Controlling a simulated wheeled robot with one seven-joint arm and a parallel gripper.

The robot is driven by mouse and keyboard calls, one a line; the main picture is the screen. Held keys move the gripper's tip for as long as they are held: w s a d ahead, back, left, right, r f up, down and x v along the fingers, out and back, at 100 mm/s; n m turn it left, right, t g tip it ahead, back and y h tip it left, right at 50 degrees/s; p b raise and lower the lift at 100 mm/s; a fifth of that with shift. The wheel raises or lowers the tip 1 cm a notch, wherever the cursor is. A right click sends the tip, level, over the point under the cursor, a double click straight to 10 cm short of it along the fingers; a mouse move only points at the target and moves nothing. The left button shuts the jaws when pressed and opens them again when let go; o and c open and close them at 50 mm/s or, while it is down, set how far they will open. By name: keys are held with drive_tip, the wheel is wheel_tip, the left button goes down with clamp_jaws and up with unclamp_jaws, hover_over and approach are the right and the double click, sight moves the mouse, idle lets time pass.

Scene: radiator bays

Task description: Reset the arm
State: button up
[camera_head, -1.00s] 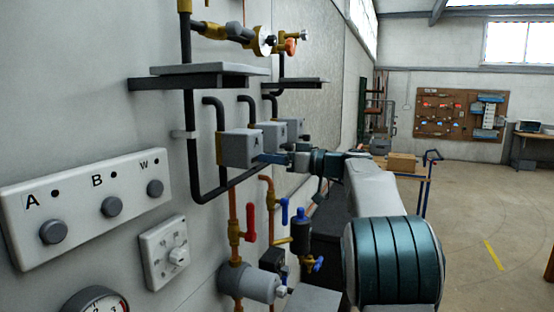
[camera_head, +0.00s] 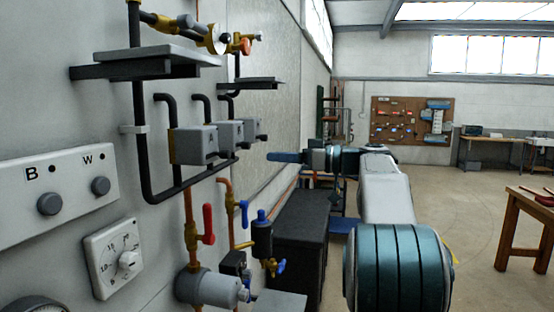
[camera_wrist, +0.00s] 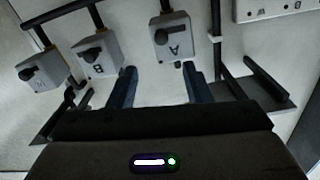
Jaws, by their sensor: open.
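My gripper (camera_head: 274,157) is at the centre of the head view, with the arm reaching forward along the wall. Its blue fingers point left toward the wall and hold nothing. In the wrist view the two fingers of my gripper (camera_wrist: 161,76) stand apart, with a gap between them. Grey box A (camera_wrist: 172,38) lies beyond the gap, and grey box B (camera_wrist: 97,57) and a third grey box (camera_wrist: 40,72) are to its left. In the head view the nearest grey box (camera_head: 193,145) is left of the fingers, with space between.
Black pipes and a wall shelf (camera_head: 150,60) are above the boxes. Red-handled (camera_head: 208,224) and blue-handled (camera_head: 244,214) valves are below. A dark cabinet (camera_head: 300,225) stands along the wall under my arm. A wooden table (camera_head: 510,230) is at right; floor between is open.

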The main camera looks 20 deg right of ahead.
drive_tip(key=s+a+f+m+g+h, duration=0.2)
drive_tip(key=s+a+f+m+h, duration=0.25)
drive_tip(key=s+f, duration=0.35)
drive_tip(key=s+a+f+m+g+h, duration=0.3)
drive_tip(key=s+a+f, duration=0.3)
drive_tip(key=f, duration=0.3)
drive_tip(key=s+d+f+m+g+h, duration=0.1)
drive_tip(key=s+f+h, duration=0.6)
drive_tip(key=s+f, duration=1)
drive_tip(key=shift+s+d+m+g+h, duration=0.35)
drive_tip(key=shift+s+d+m, duration=0.2)
drive_tip(key=shift+s+d, duration=0.45)
